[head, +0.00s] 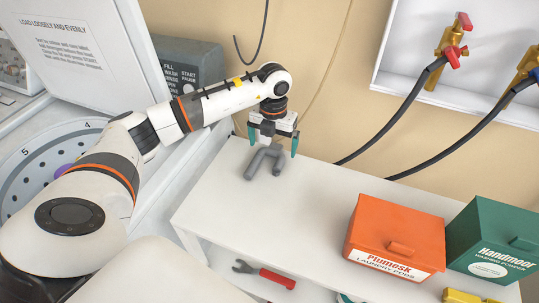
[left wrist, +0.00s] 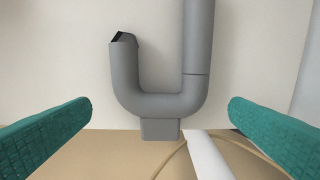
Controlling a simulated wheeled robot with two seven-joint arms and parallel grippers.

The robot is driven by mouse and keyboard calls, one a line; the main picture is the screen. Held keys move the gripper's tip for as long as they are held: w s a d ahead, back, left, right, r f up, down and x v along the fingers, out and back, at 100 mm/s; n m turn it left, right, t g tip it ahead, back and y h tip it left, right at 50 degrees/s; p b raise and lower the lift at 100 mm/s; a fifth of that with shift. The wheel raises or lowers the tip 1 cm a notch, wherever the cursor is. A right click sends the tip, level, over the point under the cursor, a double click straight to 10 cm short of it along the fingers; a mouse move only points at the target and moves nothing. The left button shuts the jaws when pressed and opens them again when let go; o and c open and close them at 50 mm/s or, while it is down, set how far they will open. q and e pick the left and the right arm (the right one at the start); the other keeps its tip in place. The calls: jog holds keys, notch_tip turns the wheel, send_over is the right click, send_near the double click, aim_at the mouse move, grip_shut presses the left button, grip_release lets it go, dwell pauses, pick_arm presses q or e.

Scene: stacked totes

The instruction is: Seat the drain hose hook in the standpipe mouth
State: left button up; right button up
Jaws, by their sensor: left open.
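The grey drain hose hook (head: 264,162) lies on the white shelf top near its back edge, below my left gripper (head: 272,141). In the left wrist view the hook (left wrist: 160,104) is a U-shaped pipe with one short open-ended arm, one longer arm running out of the picture, and a small block at its bend. My left gripper's teal fingers (left wrist: 160,122) are open, one on each side of the hook, with clear gaps. I cannot make out the standpipe mouth for certain; a white bar (left wrist: 207,155) shows beyond the shelf edge. My right gripper is not in view.
An orange box (head: 395,238) and a green box (head: 490,240) stand on the right of the shelf top (head: 300,200). A red-handled wrench (head: 265,274) lies below. Two dark hoses run from wall taps (head: 445,55). The washer (head: 75,45) stands at left. The shelf's middle is clear.

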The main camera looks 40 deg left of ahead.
pick_arm(q)
jog(key=shift+f, duration=1.25)
jog(key=c, duration=1)
